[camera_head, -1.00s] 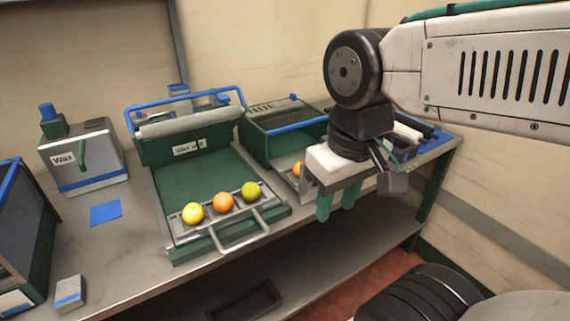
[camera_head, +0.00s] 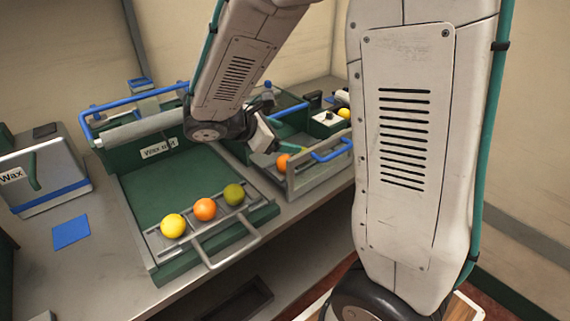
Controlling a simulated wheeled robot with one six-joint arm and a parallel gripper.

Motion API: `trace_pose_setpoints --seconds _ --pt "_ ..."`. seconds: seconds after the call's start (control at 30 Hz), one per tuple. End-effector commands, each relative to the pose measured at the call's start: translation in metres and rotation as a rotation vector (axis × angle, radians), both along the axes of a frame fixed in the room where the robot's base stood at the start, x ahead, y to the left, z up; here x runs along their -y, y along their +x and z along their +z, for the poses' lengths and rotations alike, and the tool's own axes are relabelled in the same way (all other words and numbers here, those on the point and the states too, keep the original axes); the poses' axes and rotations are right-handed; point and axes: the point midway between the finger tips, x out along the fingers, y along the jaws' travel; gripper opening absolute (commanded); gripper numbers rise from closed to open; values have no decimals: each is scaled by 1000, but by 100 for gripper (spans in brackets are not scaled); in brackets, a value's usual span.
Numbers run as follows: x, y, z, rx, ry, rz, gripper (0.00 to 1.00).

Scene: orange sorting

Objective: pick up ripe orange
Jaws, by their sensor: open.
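An orange fruit (camera_head: 204,209) sits on the front rack of the green wax unit (camera_head: 165,190), between a yellow fruit (camera_head: 173,225) and a green fruit (camera_head: 234,194). Another orange fruit (camera_head: 283,162) lies in a grey metal tray (camera_head: 318,176) to the right, partly hidden. My gripper (camera_head: 300,146) is over that tray, tilted sideways, its teal finger close above and beside this orange. The gripper is open and holds nothing I can see. Whether it touches the orange I cannot tell. My arm hides part of the area behind.
A wax box (camera_head: 45,175) and blue square (camera_head: 71,232) are on the left bench. My arm blocks the right side.

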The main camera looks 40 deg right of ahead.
Motion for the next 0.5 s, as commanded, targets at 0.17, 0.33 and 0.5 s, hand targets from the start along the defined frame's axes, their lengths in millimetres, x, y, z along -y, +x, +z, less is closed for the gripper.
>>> trace_pose_setpoints --seconds 0.17,0.33,0.5 --pt "-4 43 -26 -153 -126 192 74" --pt "-6 58 -39 -208 -172 263 74" --pt "-6 59 -67 -216 -175 269 74"
